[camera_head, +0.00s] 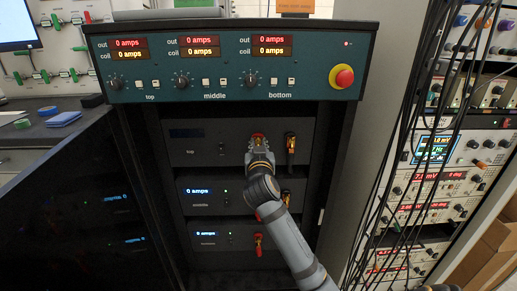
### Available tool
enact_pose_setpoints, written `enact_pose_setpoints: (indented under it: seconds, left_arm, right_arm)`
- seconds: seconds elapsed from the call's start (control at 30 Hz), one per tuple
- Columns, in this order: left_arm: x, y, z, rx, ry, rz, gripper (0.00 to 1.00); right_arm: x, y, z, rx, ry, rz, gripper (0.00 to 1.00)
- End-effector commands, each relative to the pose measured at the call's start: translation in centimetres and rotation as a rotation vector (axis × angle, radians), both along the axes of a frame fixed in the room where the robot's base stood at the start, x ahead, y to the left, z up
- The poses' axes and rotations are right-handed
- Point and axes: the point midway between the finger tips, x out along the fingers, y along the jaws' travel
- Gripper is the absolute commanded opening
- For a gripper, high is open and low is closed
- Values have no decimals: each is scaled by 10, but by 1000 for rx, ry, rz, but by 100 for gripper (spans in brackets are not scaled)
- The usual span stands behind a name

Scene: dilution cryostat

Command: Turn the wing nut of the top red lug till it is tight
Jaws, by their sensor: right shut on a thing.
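The top red lug (257,138) shows on the front of the top power supply (215,155). My right gripper (259,146) is at this lug, reaching up from the lower right, and is shut on its wing nut. The wing nut itself is mostly hidden by the fingers, so its angle cannot be told. A black lug with a yellowish end (291,145) sits just right of it, apart from the gripper. My left gripper is not in view.
The middle supply (200,203) and bottom supply (205,245) sit below, with a red lug (259,243) on the bottom one, partly behind my arm. The control panel (215,65) with a red stop button (344,77) overhangs above. Black cables (408,110) hang at the right.

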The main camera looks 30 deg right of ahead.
Motion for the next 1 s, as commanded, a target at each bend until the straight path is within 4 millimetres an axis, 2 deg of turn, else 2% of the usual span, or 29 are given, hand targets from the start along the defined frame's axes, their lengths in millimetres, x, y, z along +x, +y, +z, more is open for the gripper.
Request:
enact_pose_setpoints:
  seconds: [0.6,0.63,0.8,1.0]
  left_arm:
    - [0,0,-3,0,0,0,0]
    - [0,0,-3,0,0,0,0]
    - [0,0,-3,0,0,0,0]
    - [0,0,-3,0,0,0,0]
  right_arm:
    - [0,0,-2,38,-16,0,0]
    - [0,0,-2,38,-16,0,20]
    - [0,0,-2,37,-18,0,41]
    - [0,0,-1,35,-19,0,41]
